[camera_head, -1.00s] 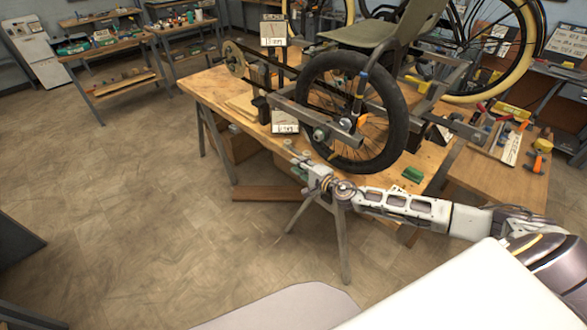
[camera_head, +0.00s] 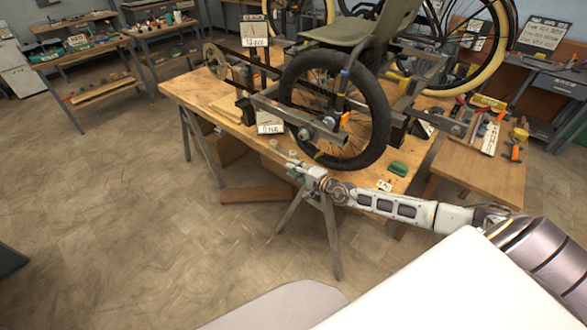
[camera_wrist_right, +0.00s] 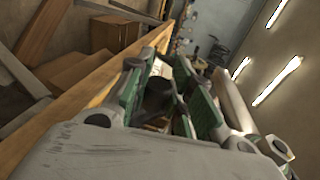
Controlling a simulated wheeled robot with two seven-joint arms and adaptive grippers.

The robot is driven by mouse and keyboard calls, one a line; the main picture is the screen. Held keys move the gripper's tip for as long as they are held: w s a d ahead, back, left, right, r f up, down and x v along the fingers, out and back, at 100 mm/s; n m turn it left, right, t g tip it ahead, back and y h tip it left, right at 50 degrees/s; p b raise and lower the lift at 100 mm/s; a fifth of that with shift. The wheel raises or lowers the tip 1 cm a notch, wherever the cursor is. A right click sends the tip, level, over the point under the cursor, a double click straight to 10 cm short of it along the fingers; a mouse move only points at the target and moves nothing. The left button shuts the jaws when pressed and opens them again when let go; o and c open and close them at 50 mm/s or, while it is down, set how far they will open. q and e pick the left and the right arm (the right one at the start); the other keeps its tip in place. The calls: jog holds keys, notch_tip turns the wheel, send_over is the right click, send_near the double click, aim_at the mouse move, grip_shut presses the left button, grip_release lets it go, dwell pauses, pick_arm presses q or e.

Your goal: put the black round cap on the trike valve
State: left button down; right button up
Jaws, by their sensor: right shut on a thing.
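The trike's black front wheel (camera_head: 372,150) stands over the workbench, held in the grey trike frame (camera_head: 282,107). The valve on it is too small to make out. My right gripper (camera_head: 291,163) is in front of the bench's near edge, below and left of the wheel and apart from it. In the right wrist view its green-padded fingers (camera_wrist_right: 168,95) are shut on a small dark piece, which looks like the black round cap (camera_wrist_right: 158,92). The fingers partly hide it, and it cannot be made out in the head view. My left gripper is not in view.
The wooden workbench (camera_head: 190,92) carries white label cards (camera_head: 269,123) and a green object (camera_head: 398,168) near its front edge. A smaller side table (camera_head: 480,178) with tools stands at the right. A trestle leg (camera_head: 333,240) is below my right forearm. The floor at left is clear.

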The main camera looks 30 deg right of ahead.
jog(key=shift+d+f, duration=0.5)
jog(key=shift+f, duration=0.05)
jog(key=shift+s+d+f+n+y, duration=0.15)
jog(key=shift+d+f+n+y, duration=0.15)
jog(key=shift+f+n, duration=0.15)
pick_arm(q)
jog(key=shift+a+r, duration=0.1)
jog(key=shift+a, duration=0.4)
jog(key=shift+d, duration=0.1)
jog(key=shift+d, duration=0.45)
